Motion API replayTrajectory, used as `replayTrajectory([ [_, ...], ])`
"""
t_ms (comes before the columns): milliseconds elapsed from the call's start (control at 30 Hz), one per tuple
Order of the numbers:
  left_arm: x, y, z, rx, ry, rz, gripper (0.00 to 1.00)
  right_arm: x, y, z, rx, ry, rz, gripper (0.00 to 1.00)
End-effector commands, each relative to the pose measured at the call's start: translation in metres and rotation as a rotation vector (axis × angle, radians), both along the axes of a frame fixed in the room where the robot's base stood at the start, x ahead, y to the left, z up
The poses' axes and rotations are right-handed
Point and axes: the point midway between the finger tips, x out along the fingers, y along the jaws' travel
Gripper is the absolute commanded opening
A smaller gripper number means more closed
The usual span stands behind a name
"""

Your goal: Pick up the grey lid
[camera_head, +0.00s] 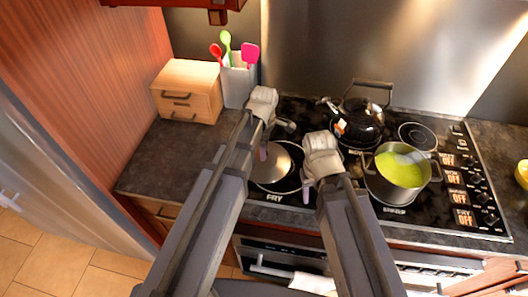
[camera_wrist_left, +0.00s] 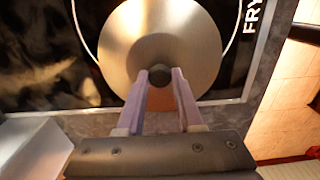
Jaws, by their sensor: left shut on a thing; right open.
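In the left wrist view the lid (camera_wrist_left: 185,35) fills the upper middle. My left gripper (camera_wrist_left: 159,76) is shut on its dark knob. In the head view my left gripper (camera_head: 264,150) is partly hidden by its own wrist.
A pot of green soup (camera_head: 400,170) stands right of my right gripper. A black kettle (camera_head: 358,122) is behind. A wooden drawer box (camera_head: 187,92) and a utensil holder (camera_head: 238,82) stand at the back left. The left counter (camera_head: 160,160) has free room.

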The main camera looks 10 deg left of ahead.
Motion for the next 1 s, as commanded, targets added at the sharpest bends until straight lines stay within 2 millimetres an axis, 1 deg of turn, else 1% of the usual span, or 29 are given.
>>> replayTrajectory([
  [33,0.000,0.000,0.006,0.000,0.000,0.000,0.00,0.000,0.000,0.006,0.000,0.000,0.000,0.50],
  [167,0.000,0.000,0.020,0.000,0.000,0.000,0.00,0.000,0.000,0.020,0.000,0.000,0.001,0.50],
  [267,0.000,0.000,0.034,0.000,0.000,0.000,0.00,0.000,0.000,0.034,0.000,0.000,0.001,0.50],
  [500,0.000,0.000,0.072,0.000,0.000,0.000,0.00,0.000,0.000,0.072,0.001,0.000,-0.003,0.50],
  [600,0.000,0.000,0.085,0.000,0.000,0.000,0.00,0.000,0.000,0.085,0.002,0.000,-0.006,0.50],
  [700,0.000,0.000,0.094,0.000,0.000,0.000,0.00,0.000,0.000,0.094,0.002,0.000,-0.009,0.50],
  [800,0.000,0.000,0.097,0.000,0.000,0.000,0.00,0.000,0.000,0.097,0.002,0.000,-0.010,0.50],
  [1000,0.000,0.000,0.094,0.000,0.000,0.000,0.00,0.000,0.000,0.094,0.002,0.000,-0.010,0.50],
])
